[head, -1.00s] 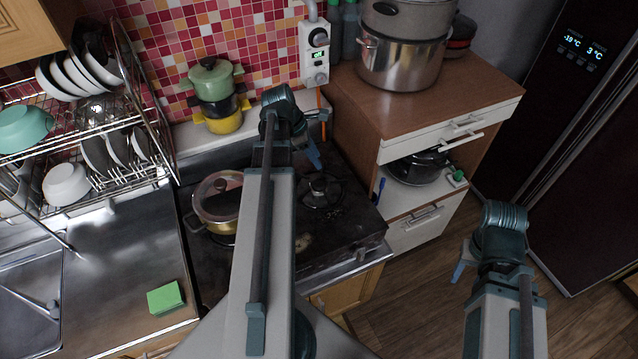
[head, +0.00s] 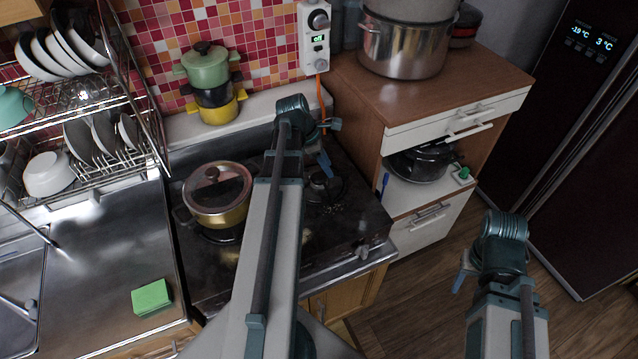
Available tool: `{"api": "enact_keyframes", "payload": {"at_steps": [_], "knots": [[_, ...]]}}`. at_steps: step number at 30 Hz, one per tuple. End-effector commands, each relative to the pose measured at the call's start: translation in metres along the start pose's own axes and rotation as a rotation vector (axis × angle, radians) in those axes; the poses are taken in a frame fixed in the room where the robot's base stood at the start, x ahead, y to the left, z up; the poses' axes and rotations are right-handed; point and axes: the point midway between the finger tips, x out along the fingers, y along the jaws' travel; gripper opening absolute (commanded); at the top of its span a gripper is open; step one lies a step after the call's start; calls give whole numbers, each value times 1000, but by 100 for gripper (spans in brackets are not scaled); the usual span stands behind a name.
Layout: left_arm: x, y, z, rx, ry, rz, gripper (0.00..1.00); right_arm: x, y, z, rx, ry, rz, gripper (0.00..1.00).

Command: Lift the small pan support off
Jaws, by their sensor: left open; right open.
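The stove (head: 345,232) has a dark burner with a small pan support (head: 328,191) at its right back. The support is dark and partly hidden by my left arm and gripper. My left gripper (head: 331,146) is open and appears just above and behind the support, with one finger pointing down towards it. I cannot tell whether it touches the support. My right gripper (head: 464,272) is open, low over the floor to the right of the stove, far from the support and partly hidden by its own wrist.
A yellow pot with a glass lid (head: 220,198) stands on the left burner. Stacked small pots (head: 208,75) stand on the ledge behind. A wooden cabinet (head: 420,90) with a large steel pot (head: 405,45) is at the right. A green sponge (head: 152,298) lies on the left counter.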

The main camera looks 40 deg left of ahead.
Motion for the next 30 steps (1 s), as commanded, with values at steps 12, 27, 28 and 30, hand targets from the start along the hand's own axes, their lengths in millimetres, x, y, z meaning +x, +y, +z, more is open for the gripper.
{"api": "enact_keyframes", "payload": {"at_steps": [12,27,28,30], "knots": [[34,3,-4,2,0,0,44,33,-3,-2,0,0,0,50],[51,3,-2,0,0,0,35,48,-4,-3,0,0,0,50],[51,3,-2,0,0,0,29,48,-4,-3,0,0,0,50],[51,3,-2,1,0,0,17,48,-4,-3,0,0,0,50]]}}
